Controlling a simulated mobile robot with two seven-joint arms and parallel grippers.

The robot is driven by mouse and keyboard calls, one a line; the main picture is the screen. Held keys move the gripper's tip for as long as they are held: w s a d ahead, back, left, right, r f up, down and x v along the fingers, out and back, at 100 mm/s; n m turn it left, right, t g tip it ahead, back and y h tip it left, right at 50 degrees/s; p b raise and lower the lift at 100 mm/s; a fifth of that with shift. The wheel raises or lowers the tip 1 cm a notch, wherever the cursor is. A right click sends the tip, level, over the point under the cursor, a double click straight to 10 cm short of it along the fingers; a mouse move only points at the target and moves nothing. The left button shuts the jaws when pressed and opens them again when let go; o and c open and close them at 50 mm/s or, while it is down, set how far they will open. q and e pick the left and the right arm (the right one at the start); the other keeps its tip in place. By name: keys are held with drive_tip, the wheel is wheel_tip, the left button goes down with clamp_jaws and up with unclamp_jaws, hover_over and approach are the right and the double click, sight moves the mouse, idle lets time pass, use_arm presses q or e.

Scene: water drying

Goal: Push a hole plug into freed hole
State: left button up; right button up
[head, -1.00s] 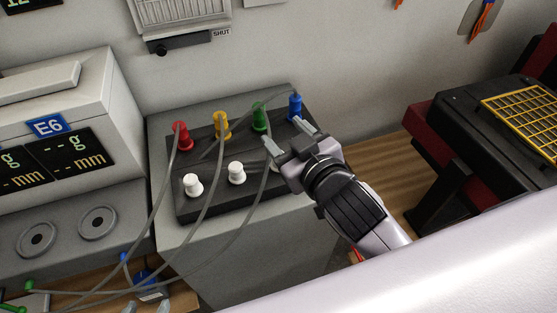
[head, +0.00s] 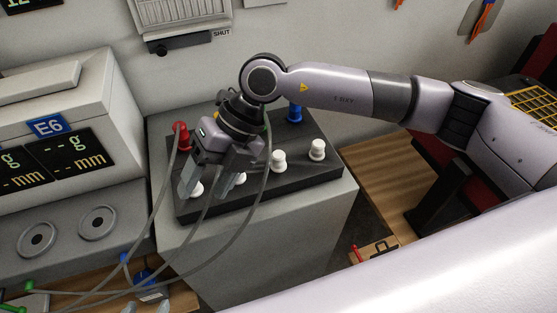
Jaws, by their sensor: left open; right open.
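A dark panel (head: 325,172) on a grey pedestal carries coloured plugs at the back and white plugs in front. The red plug (head: 180,136) and blue plug (head: 295,110) show. Yellow and green are mostly hidden behind my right wrist. White plugs stand at front left (head: 197,189), behind a finger (head: 239,178), at centre (head: 278,161) and at right (head: 317,150). My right gripper (head: 208,187) is open, pointing down over the front-left white plug; I cannot tell whether it touches.
Grey cables (head: 243,232) hang from the panel past my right gripper toward the lower left. A grey E6 display unit (head: 70,130) stands left. A blue connector (head: 150,286) lies low left. A wooden tray (head: 376,252) and dark machine stand right.

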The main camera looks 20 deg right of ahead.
sight(279, 154)
drive_tip(key=w+d+h, duration=0.2)
drive_tip(key=d, duration=0.2)
drive_tip(key=w+d+m+t+h, duration=0.1)
drive_tip(key=w+d+h, duration=0.1)
drive_tip(key=d, duration=0.3)
drive_tip(key=w+d+m+t+h, duration=0.1)
drive_tip(key=w+d+h, duration=0.2)
drive_tip(key=d, duration=0.1)
drive_tip(key=shift+w+d, duration=0.1)
drive_tip(key=shift+d, duration=0.3)
drive_tip(key=f, duration=0.2)
drive_tip(key=f+p, duration=0.1)
drive_tip(key=f, duration=0.3)
drive_tip(key=shift+d+p, duration=0.35)
drive_tip(key=shift+f, duration=0.35)
drive_tip(key=c, duration=0.9)
